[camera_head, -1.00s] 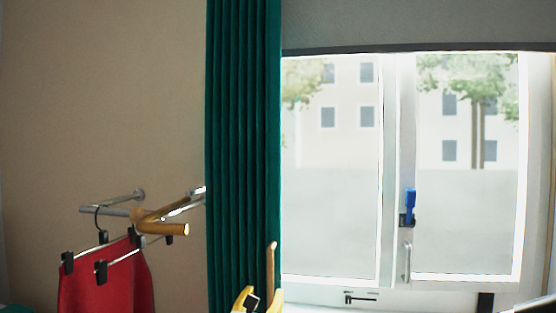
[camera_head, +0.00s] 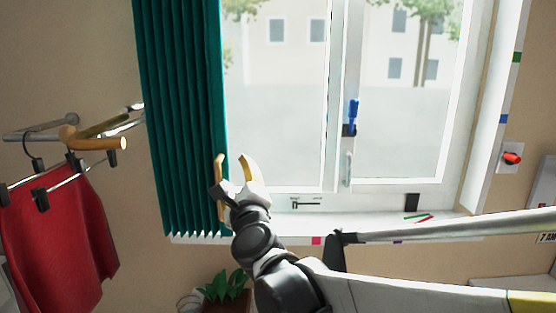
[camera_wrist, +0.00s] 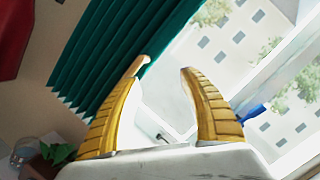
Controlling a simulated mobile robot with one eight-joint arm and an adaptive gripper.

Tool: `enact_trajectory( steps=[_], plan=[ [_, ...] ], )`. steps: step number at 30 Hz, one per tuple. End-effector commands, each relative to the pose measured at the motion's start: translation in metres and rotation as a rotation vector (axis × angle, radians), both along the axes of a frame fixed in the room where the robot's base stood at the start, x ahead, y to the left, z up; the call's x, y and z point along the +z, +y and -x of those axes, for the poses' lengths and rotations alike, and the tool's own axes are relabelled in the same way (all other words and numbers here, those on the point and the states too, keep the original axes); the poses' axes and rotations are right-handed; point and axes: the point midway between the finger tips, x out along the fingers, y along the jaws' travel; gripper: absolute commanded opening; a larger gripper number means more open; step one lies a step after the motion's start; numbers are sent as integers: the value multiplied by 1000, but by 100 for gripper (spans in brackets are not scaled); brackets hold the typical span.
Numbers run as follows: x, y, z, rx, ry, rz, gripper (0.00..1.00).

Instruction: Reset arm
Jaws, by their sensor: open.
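My gripper (camera_head: 234,172) is in front of the lower right edge of the green curtain (camera_head: 182,120), near the window's lower left corner. Its two yellow fingers stand apart and point up, with nothing between them. In the wrist view my gripper (camera_wrist: 164,68) is also open and empty, with the curtain (camera_wrist: 125,45) behind the left finger and the bright window behind the right. My arm runs from it down to the bottom of the head view.
Red clothing (camera_head: 62,232) hangs from a wall rail at left. The window (camera_head: 290,110) has a blue-handled latch (camera_head: 352,115) and a sill with small items. A potted plant (camera_head: 226,287) stands below. A red knob (camera_head: 512,158) is on the right wall.

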Motion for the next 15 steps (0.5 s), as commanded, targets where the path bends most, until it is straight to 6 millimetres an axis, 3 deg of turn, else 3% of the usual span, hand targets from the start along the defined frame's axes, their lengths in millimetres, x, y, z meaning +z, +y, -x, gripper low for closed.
enact_trajectory(
  steps=[1,2,5,9,15],
  plan=[
    [3,-22,14,25,-31,191,50],
    [0,-32,24,47,-48,321,50],
    [-26,-69,61,128,-78,760,50],
    [-94,-137,123,279,-40,1335,50],
    [-180,-230,209,536,102,1862,50]
  ],
)
